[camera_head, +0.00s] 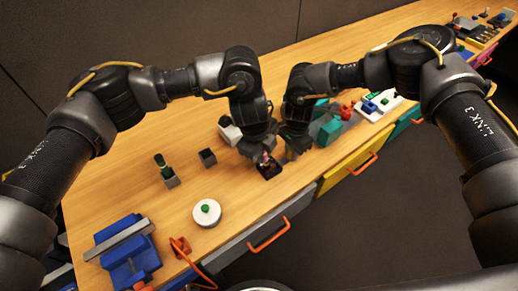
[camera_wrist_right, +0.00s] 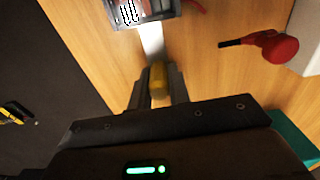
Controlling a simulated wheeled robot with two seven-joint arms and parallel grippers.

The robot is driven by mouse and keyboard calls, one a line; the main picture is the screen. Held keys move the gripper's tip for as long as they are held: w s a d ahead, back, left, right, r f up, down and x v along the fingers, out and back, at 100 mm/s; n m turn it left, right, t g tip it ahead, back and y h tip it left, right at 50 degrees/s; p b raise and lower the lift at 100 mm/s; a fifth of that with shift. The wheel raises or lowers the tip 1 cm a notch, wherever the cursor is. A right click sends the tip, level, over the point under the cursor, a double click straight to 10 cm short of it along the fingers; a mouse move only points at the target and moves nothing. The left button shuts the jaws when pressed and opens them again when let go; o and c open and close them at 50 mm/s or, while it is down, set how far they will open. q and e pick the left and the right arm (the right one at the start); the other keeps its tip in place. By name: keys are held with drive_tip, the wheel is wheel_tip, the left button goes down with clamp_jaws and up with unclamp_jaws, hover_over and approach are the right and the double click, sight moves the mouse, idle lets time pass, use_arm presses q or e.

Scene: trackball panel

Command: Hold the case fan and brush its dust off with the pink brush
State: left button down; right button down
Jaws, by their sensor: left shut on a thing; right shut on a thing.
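The case fan (camera_head: 268,171) is a small dark square at the bench's front edge in the head view. Its grey frame (camera_wrist_right: 145,12) shows cut off at the top of the right wrist view. My left gripper (camera_head: 260,155) is directly above the fan and shut on it; its fingertips are hard to make out. My right gripper (camera_wrist_right: 158,78) is shut on a yellow handle, seemingly the brush (camera_wrist_right: 158,82), with a pale flat part reaching toward the fan. I see no pink on it. Whether it touches the fan, I cannot tell.
A white round piece with a green knob (camera_head: 206,212) and a blue vise-like block (camera_head: 128,253) are at left. Drawers with orange handles (camera_head: 268,235) line the front.

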use_arm(q)
drive_tip(key=shift+s, duration=0.15)
drive_tip(key=shift+s+d+f, duration=0.1)
drive_tip(key=shift+s+d, duration=0.1)
drive_tip(key=shift+s, duration=0.05)
idle(0.5)
drive_tip(key=shift+w+d+f, duration=0.1)
drive_tip(key=shift+w+d, duration=0.25)
drive_tip(key=shift+d, duration=0.15)
drive_tip(key=shift+d, duration=0.1)
drive_tip(key=shift+w+d+f, duration=0.1)
drive_tip(key=shift+w+d, duration=0.2)
drive_tip(key=shift+d, duration=0.15)
drive_tip(key=shift+w+a, duration=0.1)
drive_tip(key=shift+w, duration=0.05)
